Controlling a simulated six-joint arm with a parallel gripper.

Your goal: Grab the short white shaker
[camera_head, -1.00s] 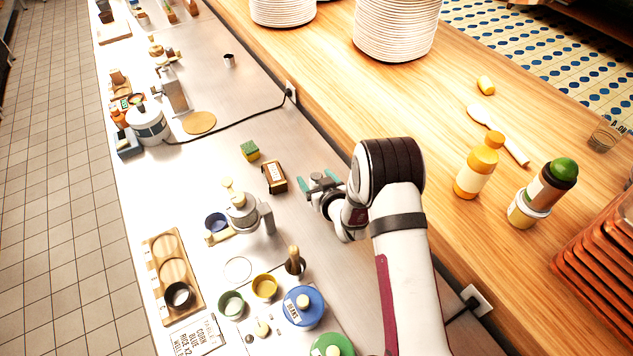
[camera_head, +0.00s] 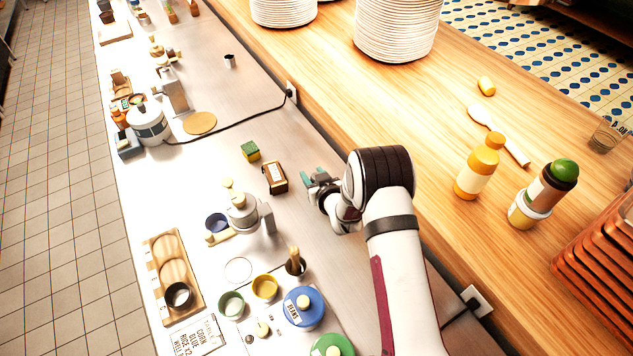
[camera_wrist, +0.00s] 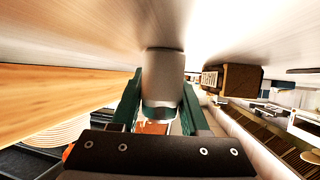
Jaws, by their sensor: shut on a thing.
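The short white shaker (camera_wrist: 163,75) stands between the fingers in the wrist view, a plain pale cylinder with a dark green band near my gripper. My gripper (camera_wrist: 162,100) is shut on it, with one green finger on each side. In the head view my gripper (camera_head: 318,179) is low over the steel counter, beside the wooden ledge. There the shaker is hidden or too small to make out. I cannot tell whether it touches the counter.
A brown labelled box (camera_head: 275,177) stands just left of my gripper, and it also shows in the wrist view (camera_wrist: 237,80). A grey machine (camera_head: 242,213) stands to the left. The wooden ledge (camera_head: 400,125) rises on the right.

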